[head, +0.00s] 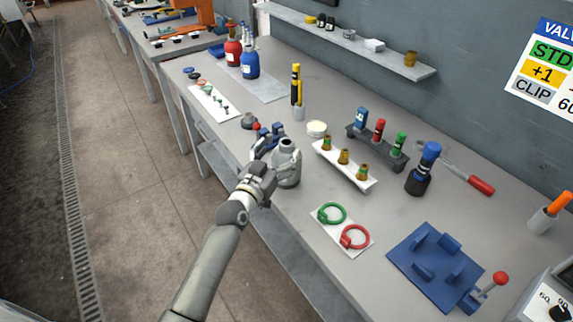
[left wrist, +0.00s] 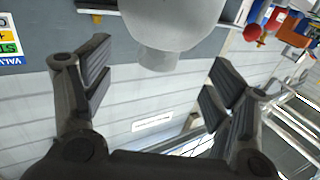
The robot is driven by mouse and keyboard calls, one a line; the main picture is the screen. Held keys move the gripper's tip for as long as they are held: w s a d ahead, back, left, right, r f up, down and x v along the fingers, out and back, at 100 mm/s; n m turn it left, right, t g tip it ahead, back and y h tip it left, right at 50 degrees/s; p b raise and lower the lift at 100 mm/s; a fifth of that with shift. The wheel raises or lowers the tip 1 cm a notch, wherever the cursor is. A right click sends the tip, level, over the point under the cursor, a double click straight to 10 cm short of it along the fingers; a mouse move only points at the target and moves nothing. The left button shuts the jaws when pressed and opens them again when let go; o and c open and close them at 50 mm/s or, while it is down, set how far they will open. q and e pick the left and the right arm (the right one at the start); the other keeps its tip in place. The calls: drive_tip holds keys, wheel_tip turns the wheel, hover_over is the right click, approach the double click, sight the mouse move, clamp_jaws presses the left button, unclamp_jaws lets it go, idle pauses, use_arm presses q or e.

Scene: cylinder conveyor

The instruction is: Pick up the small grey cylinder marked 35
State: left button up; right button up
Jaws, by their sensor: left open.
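A small grey cylinder (head: 288,167) with a narrower neck stands upright near the front edge of the bench in the head view. No marking on it can be read. My left gripper (head: 268,149) is right beside it, on its left side, and partly overlaps it in the picture. In the left wrist view a pale grey rounded body (left wrist: 172,18) with a narrower neck, likely the same cylinder, fills the top centre. The open fingers of my left gripper (left wrist: 157,78) lie to either side below it; contact cannot be told. My right gripper is not in view.
A white rack (head: 343,170) with brass fittings and a card with green and red rings (head: 341,230) lie to the right. A blue fixture (head: 436,265) stands at the front right. Red and blue bottles (head: 249,65) stand farther back. The bench's front edge is close by.

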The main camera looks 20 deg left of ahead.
sight(283, 148)
use_arm(q)
drive_tip(key=shift+w+r, duration=0.2)
drive_tip(key=shift+w, duration=0.2)
drive_tip(key=shift+w+d+f+p, duration=0.1)
drive_tip(key=shift+w+d+p, duration=0.1)
drive_tip(key=shift+w, duration=0.5)
drive_tip(key=shift+w+d+p, duration=0.1)
drive_tip(key=shift+w+p, duration=0.15)
drive_tip(key=shift+w, duration=0.4)
drive_tip(key=shift+w+d+f+p, duration=0.1)
drive_tip(key=shift+w+d+p, duration=0.1)
drive_tip(key=shift+w, duration=0.5)
drive_tip(key=shift+r, duration=0.1)
drive_tip(key=shift+s, duration=0.1)
drive_tip(key=c, duration=1.4)
clamp_jaws()
drive_tip(key=shift+f, duration=0.2)
drive_tip(key=shift+r, duration=0.15)
